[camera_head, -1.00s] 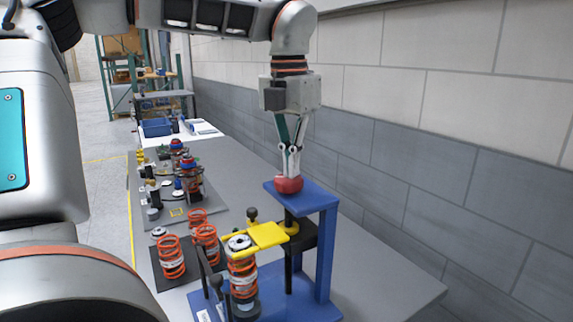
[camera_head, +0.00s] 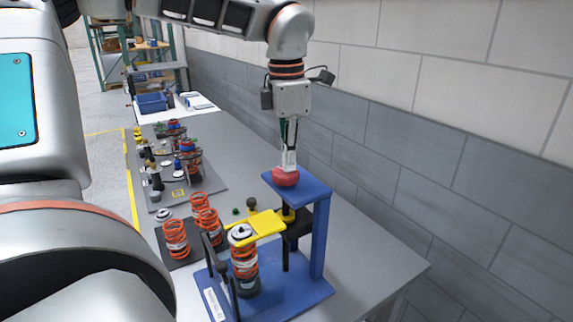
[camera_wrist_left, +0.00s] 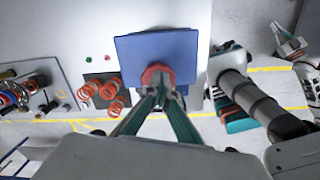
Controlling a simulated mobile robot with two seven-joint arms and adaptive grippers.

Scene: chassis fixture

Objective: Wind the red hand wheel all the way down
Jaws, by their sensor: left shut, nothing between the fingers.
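The red hand wheel (camera_head: 285,178) sits on the blue top plate (camera_head: 312,189) of a blue press frame. My left gripper (camera_head: 288,166) points down over it, with fingertips shut at the wheel's top. In the left wrist view the shut fingertips (camera_wrist_left: 161,91) overlap the near edge of the wheel (camera_wrist_left: 157,74); I cannot tell whether they touch it. A yellow plate (camera_head: 255,228) on the press reaches over an orange coil spring (camera_head: 244,262) on the blue base. A grey part at the right of the left wrist view may be my right gripper (camera_wrist_left: 290,47); its jaws are unclear.
Loose orange springs (camera_head: 205,220) stand on a dark mat left of the press. Assembled parts (camera_head: 185,158) stand on a grey board farther back, with a blue bin (camera_head: 152,103) beyond. A block wall (camera_head: 450,130) runs along the right. The table right of the press is clear.

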